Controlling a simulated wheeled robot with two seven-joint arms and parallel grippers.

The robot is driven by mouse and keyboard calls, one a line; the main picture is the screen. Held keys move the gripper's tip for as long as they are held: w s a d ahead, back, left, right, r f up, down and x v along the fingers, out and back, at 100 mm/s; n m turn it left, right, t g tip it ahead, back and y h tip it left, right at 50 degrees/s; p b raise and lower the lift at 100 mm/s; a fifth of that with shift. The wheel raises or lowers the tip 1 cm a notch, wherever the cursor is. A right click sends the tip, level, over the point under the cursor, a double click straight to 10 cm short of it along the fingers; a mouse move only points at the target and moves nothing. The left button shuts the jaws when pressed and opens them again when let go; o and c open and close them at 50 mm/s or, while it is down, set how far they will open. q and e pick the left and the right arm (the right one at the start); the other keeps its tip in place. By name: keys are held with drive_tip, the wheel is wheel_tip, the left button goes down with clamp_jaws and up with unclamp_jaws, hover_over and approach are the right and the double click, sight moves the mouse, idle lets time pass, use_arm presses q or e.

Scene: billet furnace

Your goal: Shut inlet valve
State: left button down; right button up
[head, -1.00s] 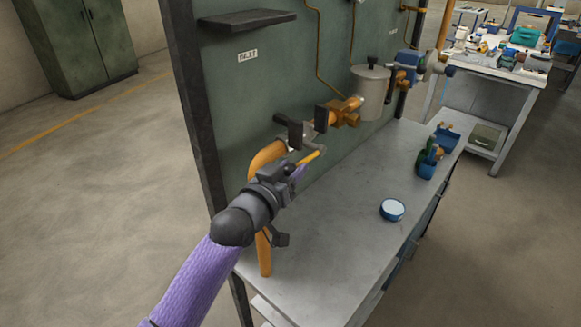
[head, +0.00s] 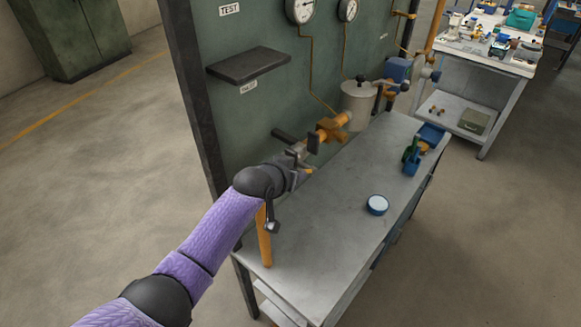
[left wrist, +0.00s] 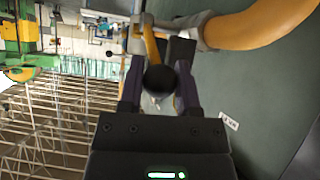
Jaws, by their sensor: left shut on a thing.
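The inlet valve (head: 298,151) is a grey body on the orange pipe along the green panel, at the middle of the head view. Its yellow lever (left wrist: 151,46) shows in the left wrist view, running from the valve toward a dark round knob (left wrist: 160,78) between my fingers. My left gripper (head: 304,168) is at the valve, and in the left wrist view the fingers (left wrist: 160,90) are shut on the lever's knob end. In the head view my wrist hides most of the lever. My right gripper is in neither view.
An orange pipe (head: 264,236) drops to the grey bench (head: 320,220) below my wrist. A grey canister (head: 357,103) and dark shelf (head: 249,64) are nearby. The bench's middle is clear.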

use_arm(q)
drive_tip(key=shift+r, duration=0.1)
idle(0.4)
drive_tip(key=shift+c, duration=1.5)
unclamp_jaws()
drive_tip(key=shift+w, duration=0.1)
drive_tip(key=shift+s+a+r+p, duration=0.1)
drive_tip(key=shift+s+r+p, duration=0.2)
drive_tip(key=shift+p, duration=0.05)
drive_tip(key=p+v, duration=0.2)
drive_tip(key=v, duration=0.7)
